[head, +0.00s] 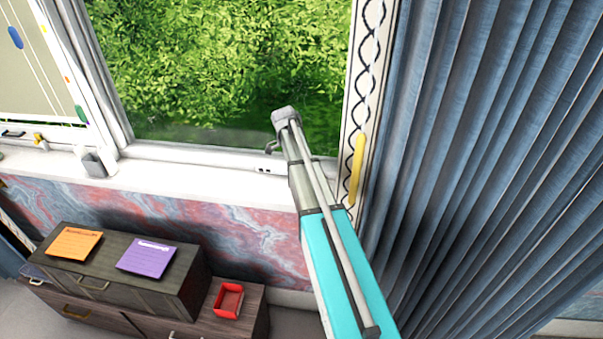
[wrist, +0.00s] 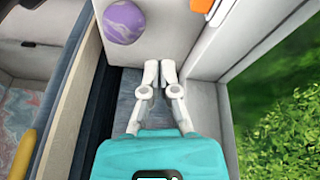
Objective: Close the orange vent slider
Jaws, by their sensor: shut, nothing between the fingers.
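My gripper (wrist: 158,72) shows in the wrist view with its pale fingertips close together and nothing between them. An orange piece (wrist: 203,5), which looks like the vent slider, is at the top edge of the wrist view, on the white frame. It is ahead and to the right of my fingertips, apart from them, and cut off by the picture edge. I cannot tell how far open it is. In the head view my arm reaches toward the window; I cannot make out the fingertips or the slider there.
A purple ball (wrist: 123,22) is ahead and left of my fingertips. A yellow bar (head: 357,170) is on the patterned strip beside the blue curtain (head: 480,130).

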